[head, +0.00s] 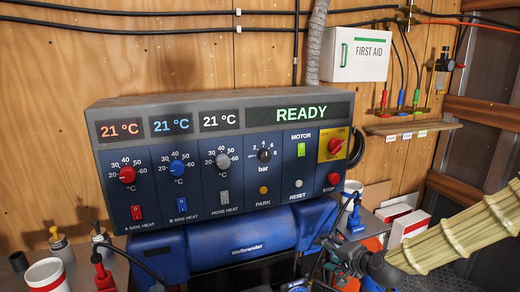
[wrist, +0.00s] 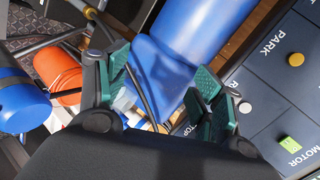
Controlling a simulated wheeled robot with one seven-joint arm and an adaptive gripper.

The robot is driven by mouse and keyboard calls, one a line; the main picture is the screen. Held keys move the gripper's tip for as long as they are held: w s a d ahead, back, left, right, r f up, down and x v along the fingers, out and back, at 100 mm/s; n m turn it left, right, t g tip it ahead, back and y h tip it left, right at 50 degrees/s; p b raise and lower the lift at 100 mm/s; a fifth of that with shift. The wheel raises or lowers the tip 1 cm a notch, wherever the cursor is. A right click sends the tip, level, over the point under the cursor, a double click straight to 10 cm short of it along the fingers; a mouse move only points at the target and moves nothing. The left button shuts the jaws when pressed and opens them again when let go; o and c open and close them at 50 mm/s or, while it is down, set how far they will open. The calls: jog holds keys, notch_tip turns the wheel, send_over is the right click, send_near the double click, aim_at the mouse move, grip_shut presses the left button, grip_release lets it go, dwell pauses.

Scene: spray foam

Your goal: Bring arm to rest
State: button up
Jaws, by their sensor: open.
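My gripper (wrist: 160,78) is open in the wrist view, with two green-padded fingers apart and nothing held between them. Behind the fingers are a blue cylinder (wrist: 200,30) and part of the control panel (wrist: 270,95). In the head view my arm, in a beige ribbed sleeve, reaches in from the lower right. Its dark end is just below the panel's right corner, and the finger shapes are hard to make out there. The panel (head: 215,190) shows READY and three 21 °C readouts. The MOTOR switch (head: 301,150) is lit green. The PARK button (head: 263,190) is amber.
A blue Weltbrander unit (head: 240,248) sits beneath the panel, close to my arm's end. Bottles and a white cup (head: 47,275) stand at lower left. A first aid box (head: 355,53) and a small shelf (head: 412,127) are on the wooden wall. Boxes (head: 408,228) lie at right.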

jog(key=s+a+f+n+g+h, duration=0.1)
jog(key=s+a+f+n+g, duration=0.15)
jog(key=s+f, duration=0.8)
jog(key=s+a+f+n+g+h, duration=0.1)
jog(key=s+f+n+g, duration=0.15)
jog(key=s+f, duration=0.8)
jog(key=s+d+f+n+g+h, duration=0.1)
jog(key=s+d+f+n+g, duration=0.1)
jog(key=s+f, duration=0.4)
jog(key=s+d+f+n+g+h, duration=0.2)
jog(key=s+f+g, duration=0.2)
jog(key=s, duration=1.3)
jog(key=shift+s+d+f+n, duration=0.2)
jog(key=shift+d+f+n, duration=0.15)
jog(key=shift+f, duration=0.55)
jog(key=shift+c, duration=0.4)
